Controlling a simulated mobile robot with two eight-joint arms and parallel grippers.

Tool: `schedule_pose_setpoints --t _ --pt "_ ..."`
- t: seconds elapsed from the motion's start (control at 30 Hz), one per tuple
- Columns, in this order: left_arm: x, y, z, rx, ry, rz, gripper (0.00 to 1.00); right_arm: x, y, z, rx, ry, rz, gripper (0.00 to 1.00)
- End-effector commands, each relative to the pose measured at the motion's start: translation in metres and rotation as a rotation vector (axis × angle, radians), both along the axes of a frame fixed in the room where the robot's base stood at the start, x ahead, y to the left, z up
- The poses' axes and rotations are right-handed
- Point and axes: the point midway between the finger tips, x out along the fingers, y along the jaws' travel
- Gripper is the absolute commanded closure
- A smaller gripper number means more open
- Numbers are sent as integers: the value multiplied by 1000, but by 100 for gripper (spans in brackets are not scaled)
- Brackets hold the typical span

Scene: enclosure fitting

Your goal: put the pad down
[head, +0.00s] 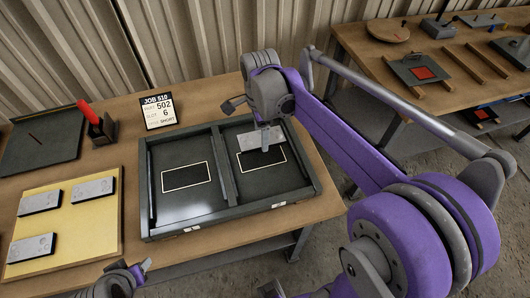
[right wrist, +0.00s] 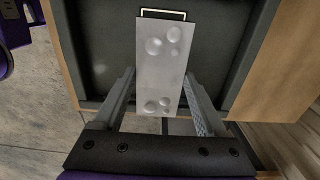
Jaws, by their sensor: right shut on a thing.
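A pale grey pad (head: 247,140) is held by my right gripper (head: 265,137) over the right compartment of a dark two-part enclosure (head: 147,212). The pad partly covers the white-outlined black rectangle (head: 270,160) on that compartment's floor. In the right wrist view the pad (right wrist: 160,70) lies lengthwise between the fingers, with round dimples in two groups and the outline's end showing beyond it. Whether it touches the floor is not clear. The left compartment's outlined rectangle (head: 186,177) is bare. My left gripper (head: 137,272) is at the bottom edge, its jaws unclear.
A yellow board (head: 85,242) at left carries 3 similar grey pads. A job card (head: 157,111), a red-handled tool in a dark holder (head: 97,125) and a dark panel (head: 40,142) stand behind. Another bench (head: 450,85) is at the upper right.

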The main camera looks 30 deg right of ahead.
Motion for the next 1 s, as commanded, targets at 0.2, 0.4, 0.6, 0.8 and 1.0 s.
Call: schedule_pose_setpoints --t 0.2,0.4,0.6,0.8,1.0 --pt "-1 0 -3 0 2 0 50 0 0 -36 0 0 1 100" --pt "-2 0 -5 0 3 0 50 0 0 -59 0 0 1 100" --pt "-2 0 -7 0 4 0 50 0 0 -81 0 0 2 100" --pt "-2 0 -7 0 4 0 50 0 0 -81 0 0 2 100" --pt "-4 0 -11 0 7 0 50 0 0 -86 0 0 1 24"
